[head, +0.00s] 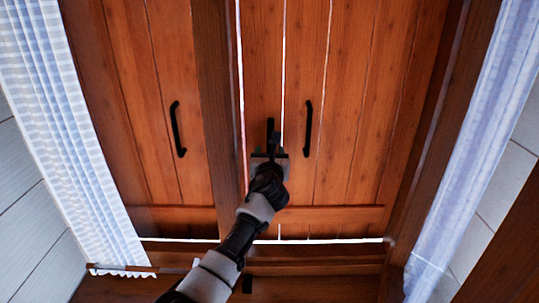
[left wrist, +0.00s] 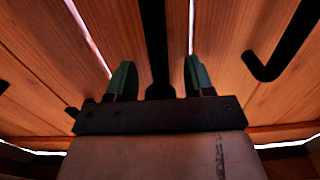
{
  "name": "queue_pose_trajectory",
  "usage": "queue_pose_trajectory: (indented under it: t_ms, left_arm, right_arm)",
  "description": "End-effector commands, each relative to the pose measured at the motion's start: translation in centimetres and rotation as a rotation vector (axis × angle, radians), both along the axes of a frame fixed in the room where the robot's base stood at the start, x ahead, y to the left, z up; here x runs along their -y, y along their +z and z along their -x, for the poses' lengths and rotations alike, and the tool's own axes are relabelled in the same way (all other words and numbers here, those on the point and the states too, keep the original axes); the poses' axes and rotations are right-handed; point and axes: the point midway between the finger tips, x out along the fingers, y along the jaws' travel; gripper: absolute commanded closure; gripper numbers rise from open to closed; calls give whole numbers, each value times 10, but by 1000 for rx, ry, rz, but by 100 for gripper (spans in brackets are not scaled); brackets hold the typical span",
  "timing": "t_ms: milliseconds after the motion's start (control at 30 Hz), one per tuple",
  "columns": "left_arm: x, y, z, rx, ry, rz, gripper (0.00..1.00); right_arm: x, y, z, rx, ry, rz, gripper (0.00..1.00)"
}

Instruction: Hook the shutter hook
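Two brown wooden shutter leaves fill the head view, the left leaf (head: 140,60) and the right leaf (head: 350,70), with bright gaps between boards. A black bar, which looks like the shutter hook (head: 270,128), stands upright on the wood near the middle. My left gripper (head: 269,153) is at its lower end. In the left wrist view, the green fingertips of my left gripper (left wrist: 160,78) are apart, with the black bar (left wrist: 155,40) between them and space showing on both sides. The catch for the hook cannot be made out clearly. My right gripper is out of view.
Black handles are on the left leaf (head: 177,129) and right leaf (head: 308,129); the right one also shows in the left wrist view (left wrist: 282,50). Pale curtains hang at left (head: 70,130) and right (head: 480,140).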

Motion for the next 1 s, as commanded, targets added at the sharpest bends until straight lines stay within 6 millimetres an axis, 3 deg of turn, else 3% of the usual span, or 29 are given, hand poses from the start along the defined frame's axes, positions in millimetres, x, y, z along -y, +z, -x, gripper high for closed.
queue_pose_trajectory:
  t_ms: [33,333,500,800,1000]
  left_arm:
    - [0,0,0,0,0,0,55]
    - [0,0,0,0,0,0,100]
    - [-1,0,0,-1,1,9,100]
    - [-11,-2,0,-1,0,227,100]
    - [-12,-2,0,-1,0,250,100]
  right_arm:
    - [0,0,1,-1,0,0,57]
    - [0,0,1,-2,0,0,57]
    - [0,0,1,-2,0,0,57]
    - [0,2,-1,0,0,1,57]
    - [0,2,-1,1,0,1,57]
